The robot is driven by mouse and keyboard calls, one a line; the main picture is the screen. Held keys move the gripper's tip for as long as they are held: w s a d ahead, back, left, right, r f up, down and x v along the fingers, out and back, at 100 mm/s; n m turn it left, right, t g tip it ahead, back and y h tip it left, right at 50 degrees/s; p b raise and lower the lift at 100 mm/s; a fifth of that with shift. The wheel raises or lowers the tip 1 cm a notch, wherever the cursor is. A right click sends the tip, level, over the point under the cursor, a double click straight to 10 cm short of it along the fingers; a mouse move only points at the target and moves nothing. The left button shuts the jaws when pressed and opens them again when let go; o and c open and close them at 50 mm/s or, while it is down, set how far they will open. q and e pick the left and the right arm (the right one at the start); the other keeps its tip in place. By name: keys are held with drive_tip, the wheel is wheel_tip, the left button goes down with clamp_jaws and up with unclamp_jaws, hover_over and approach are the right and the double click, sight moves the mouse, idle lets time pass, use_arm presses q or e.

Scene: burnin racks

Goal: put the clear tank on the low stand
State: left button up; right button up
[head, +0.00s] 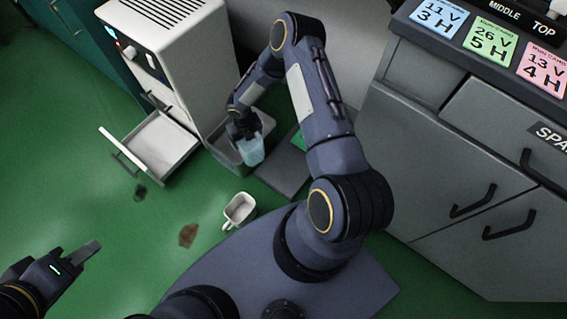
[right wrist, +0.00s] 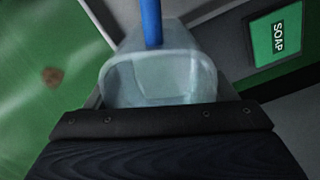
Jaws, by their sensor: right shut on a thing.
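The clear tank (head: 251,151) is a pale, see-through, bluish container. My right gripper (head: 243,129) is shut on it from above, over a grey open-topped box (head: 222,153) beside the white machine. I cannot tell whether the tank touches that box. In the right wrist view the tank (right wrist: 160,75) shows its open rim, with a blue bar (right wrist: 151,22) at its far side. A low dark grey slab (head: 277,177) lies to the right, partly behind my arm; it may be the low stand. My left gripper (head: 88,251) is at lower left, apart from everything, its fingers seen edge-on.
The white machine (head: 190,50) has an open drawer (head: 158,147) sticking out. A white mug (head: 240,209) and a brown stain (head: 188,235) are on the green floor. Grey cabinets (head: 440,150) stand at the right.

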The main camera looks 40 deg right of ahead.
drive_tip(key=s+d+f+b, duration=0.1)
drive_tip(key=s+d+f, duration=0.2)
drive_tip(key=f, duration=0.1)
drive_tip(key=s+d+f+b, duration=0.2)
drive_tip(key=s+d+f, duration=0.1)
drive_tip(key=f, duration=0.1)
drive_tip(key=s+d+f+b, duration=0.2)
drive_tip(key=s+d+f, duration=0.1)
drive_tip(key=f, duration=0.1)
drive_tip(key=shift+d, duration=0.35)
drive_tip(key=shift+f, duration=0.35)
drive_tip(key=shift+b, duration=0.3)
drive_tip(key=shift+f, duration=0.15)
drive_tip(key=o, duration=1.5)
